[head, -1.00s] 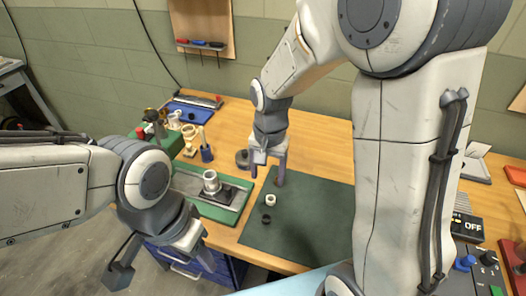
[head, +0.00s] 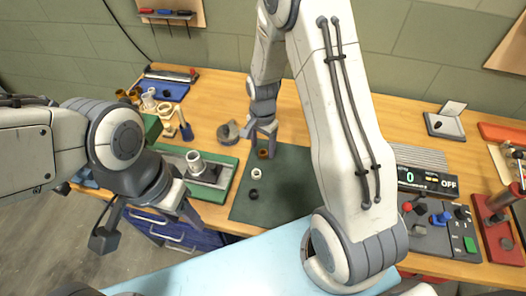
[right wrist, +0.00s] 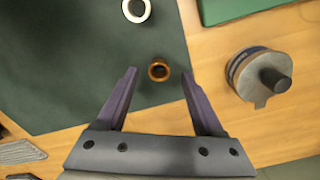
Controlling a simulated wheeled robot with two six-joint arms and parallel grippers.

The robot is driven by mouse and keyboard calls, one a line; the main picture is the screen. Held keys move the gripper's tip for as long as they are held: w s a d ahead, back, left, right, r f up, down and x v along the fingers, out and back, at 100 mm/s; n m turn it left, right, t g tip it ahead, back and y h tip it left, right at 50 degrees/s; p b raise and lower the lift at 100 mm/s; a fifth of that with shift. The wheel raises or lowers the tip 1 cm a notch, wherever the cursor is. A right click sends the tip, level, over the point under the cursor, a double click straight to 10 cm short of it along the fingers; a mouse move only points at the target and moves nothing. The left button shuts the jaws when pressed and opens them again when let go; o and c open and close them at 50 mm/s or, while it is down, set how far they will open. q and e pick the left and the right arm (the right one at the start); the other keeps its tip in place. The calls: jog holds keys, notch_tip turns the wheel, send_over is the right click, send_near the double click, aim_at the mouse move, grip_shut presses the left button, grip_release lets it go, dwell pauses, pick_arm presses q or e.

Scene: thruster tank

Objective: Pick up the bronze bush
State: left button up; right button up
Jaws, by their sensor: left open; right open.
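The bronze bush (right wrist: 159,71) is a small brown-orange ring on the dark green mat (right wrist: 60,60). It also shows in the head view (head: 263,154), near the mat's back left corner. My right gripper (right wrist: 158,76) is open, with one finger on each side of the bush and a gap to each. In the head view my right gripper (head: 262,134) hangs over the bush, pointing down. I cannot tell its exact height above the mat. My left gripper (head: 148,222) is open and empty at the lower left, apart from the bush.
A white ring (head: 256,174) and a black ring (head: 254,193) lie on the mat in front of the bush. A round grey tool (head: 228,132) stands on the wood left of my right gripper. A green fixture (head: 222,185) holds a metal part. A control panel (head: 440,225) is at right.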

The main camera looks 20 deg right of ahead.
notch_tip(320, 180, down, 2)
grip_shut()
dwell(0.4)
